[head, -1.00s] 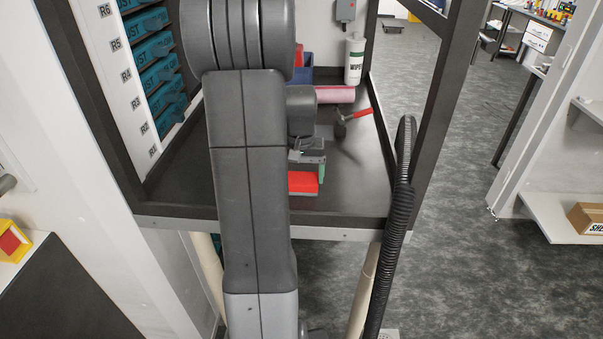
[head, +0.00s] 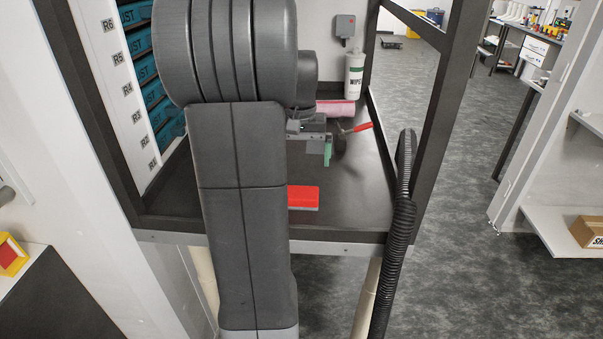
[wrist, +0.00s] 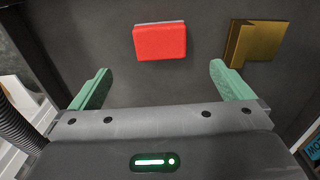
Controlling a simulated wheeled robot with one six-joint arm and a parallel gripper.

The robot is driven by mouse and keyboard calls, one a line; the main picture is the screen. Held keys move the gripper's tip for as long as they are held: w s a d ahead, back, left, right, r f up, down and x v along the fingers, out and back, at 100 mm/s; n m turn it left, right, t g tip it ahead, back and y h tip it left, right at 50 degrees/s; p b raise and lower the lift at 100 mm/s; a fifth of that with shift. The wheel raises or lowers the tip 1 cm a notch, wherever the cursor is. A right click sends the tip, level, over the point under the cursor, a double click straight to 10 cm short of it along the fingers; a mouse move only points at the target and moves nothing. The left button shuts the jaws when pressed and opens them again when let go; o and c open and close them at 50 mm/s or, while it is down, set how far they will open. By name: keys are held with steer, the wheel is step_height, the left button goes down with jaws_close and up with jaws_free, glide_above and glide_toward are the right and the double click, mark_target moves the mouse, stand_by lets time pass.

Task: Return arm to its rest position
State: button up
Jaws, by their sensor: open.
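My gripper (wrist: 153,87) is open in the wrist view, with its two green fingers wide apart and nothing between them. In the head view my gripper (head: 327,153) is partly hidden behind my arm, raised over the dark bench surface (head: 345,205). A red block (wrist: 160,41) lies on the bench beyond the fingertips, apart from them. The red block also shows in the head view (head: 303,196), near the front edge and partly covered by my arm.
A gold angled piece (wrist: 254,42) lies right of the red block. A black hose (head: 400,210) stands at the front right. Teal bins (head: 145,70) line the left.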

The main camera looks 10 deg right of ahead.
mark_target(302, 193)
steer(key=shift+r, duration=0.85)
steer(key=shift+f, duration=0.1)
steer(key=f, duration=0.6)
steer(key=f+p, duration=0.1)
steer(key=f, duration=0.4)
steer(key=shift+w+d+f, duration=0.1)
steer(key=shift+w+f, duration=0.1)
steer(key=shift+f, duration=0.15)
steer(key=shift+r, duration=1.6)
steer(key=shift+f, duration=0.1)
